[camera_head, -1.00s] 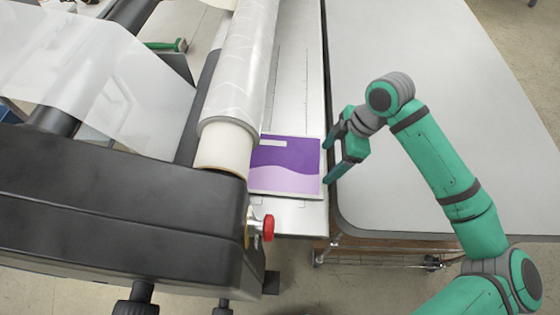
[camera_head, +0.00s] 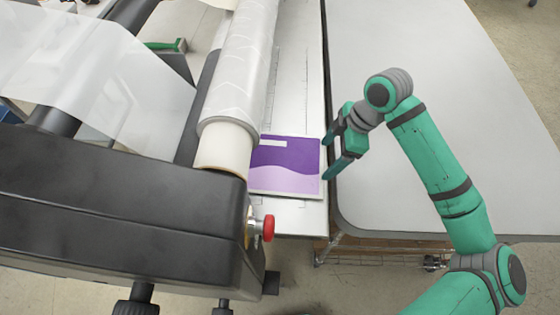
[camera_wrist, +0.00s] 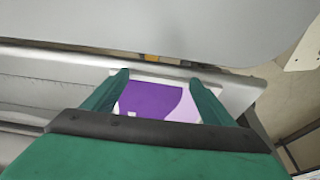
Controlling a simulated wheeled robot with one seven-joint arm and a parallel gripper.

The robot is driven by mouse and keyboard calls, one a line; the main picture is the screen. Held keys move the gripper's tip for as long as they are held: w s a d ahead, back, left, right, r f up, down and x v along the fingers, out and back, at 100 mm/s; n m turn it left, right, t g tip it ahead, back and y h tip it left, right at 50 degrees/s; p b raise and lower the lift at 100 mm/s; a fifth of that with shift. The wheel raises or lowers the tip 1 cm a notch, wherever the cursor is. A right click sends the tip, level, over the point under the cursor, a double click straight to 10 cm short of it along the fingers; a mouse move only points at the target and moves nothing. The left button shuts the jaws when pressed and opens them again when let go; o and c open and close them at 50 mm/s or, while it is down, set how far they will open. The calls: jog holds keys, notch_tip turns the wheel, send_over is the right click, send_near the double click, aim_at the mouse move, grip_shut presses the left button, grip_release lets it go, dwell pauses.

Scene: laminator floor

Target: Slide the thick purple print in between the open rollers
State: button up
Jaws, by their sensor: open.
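The purple print (camera_head: 287,165) lies flat on the light feed table in front of the laminator, its left edge close beside or under the film roll. In the wrist view the print (camera_wrist: 150,100) shows between my two fingers. My gripper (camera_head: 326,158) is open at the print's right edge, with the fingers pointing left toward it. In the wrist view the gripper (camera_wrist: 160,82) has a finger on each side of the print. I cannot tell whether the fingers touch it. The gap between the rollers is hidden by the film roll (camera_head: 240,80).
A black laminator housing (camera_head: 120,215) with a red knob (camera_head: 268,228) stands at the lower left. A wide grey table (camera_head: 430,110) lies to the right and is clear. The feed table (camera_head: 297,70) is bare beyond the print. A green-handled tool (camera_head: 167,45) lies behind the roll.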

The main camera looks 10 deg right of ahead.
aim_at(306, 165)
jog(key=shift+w+a, duration=0.2)
jog(key=shift+a, duration=0.5)
jog(key=shift+w+a, duration=0.15)
jog(key=shift+a, duration=0.55)
jog(key=shift+d+f, duration=0.1)
jog(key=shift+d, duration=0.15)
dwell(0.5)
jog(key=shift+s, duration=0.35)
jog(key=shift+w+a, duration=0.25)
jog(key=shift+a, duration=0.6)
jog(key=shift+w+a, duration=0.2)
jog(key=shift+a, duration=0.6)
jog(key=shift+s+d, duration=0.1)
jog(key=shift+d, duration=0.15)
dwell(0.6)
jog(key=shift+s, duration=0.2)
jog(key=shift+s+a, duration=0.15)
jog(key=shift+s, duration=0.05)
jog(key=shift+w+a, duration=0.2)
jog(key=shift+a, duration=0.4)
jog(key=shift+s+d, duration=0.2)
jog(key=shift+d, duration=0.45)
dwell(1.0)
